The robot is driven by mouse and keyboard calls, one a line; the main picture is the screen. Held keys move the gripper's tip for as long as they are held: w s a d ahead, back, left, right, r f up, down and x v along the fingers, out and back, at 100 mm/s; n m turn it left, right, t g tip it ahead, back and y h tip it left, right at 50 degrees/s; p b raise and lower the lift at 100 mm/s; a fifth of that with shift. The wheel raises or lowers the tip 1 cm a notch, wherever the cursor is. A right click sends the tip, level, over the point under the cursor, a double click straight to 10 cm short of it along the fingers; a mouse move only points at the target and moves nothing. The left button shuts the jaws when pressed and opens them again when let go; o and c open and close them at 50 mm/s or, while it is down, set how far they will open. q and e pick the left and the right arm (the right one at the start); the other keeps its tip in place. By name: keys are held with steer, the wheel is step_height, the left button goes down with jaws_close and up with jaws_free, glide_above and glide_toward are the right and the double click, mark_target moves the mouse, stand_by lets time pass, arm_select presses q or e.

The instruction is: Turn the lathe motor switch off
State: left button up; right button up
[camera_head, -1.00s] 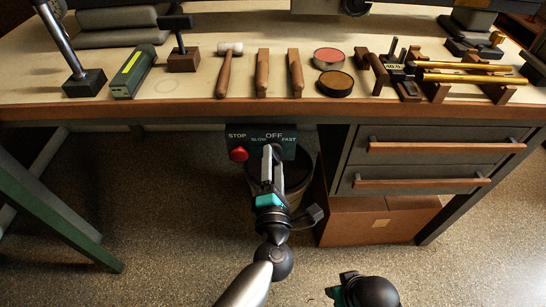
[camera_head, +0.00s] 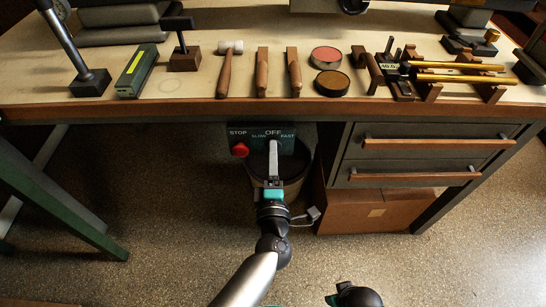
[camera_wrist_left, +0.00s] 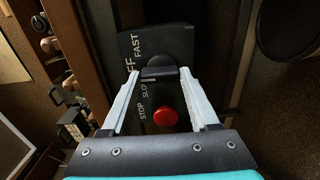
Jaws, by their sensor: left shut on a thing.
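The dark switch panel (camera_head: 287,143) hangs under the bench's front edge, lettered STOP, SLOW, OFF and FAST, with a red stop button (camera_head: 239,150). My left gripper (camera_head: 272,145) reaches up to the panel just below OFF. In the left wrist view, its two pale fingers stand on either side of a dark switch knob (camera_wrist_left: 158,73) and are shut on it. The red button (camera_wrist_left: 166,118) is clear of the fingers. The fingers hide the knob in the head view, and I cannot tell its setting for sure.
Drawers (camera_head: 430,155) with wooden handles are right of the panel. A round bin (camera_head: 261,178) stands behind the gripper, and a cardboard box (camera_head: 370,212) beside it. The floor in front is clear.

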arm_select(q)
steer(key=o, duration=1.4)
steer(key=shift+c, duration=0.2)
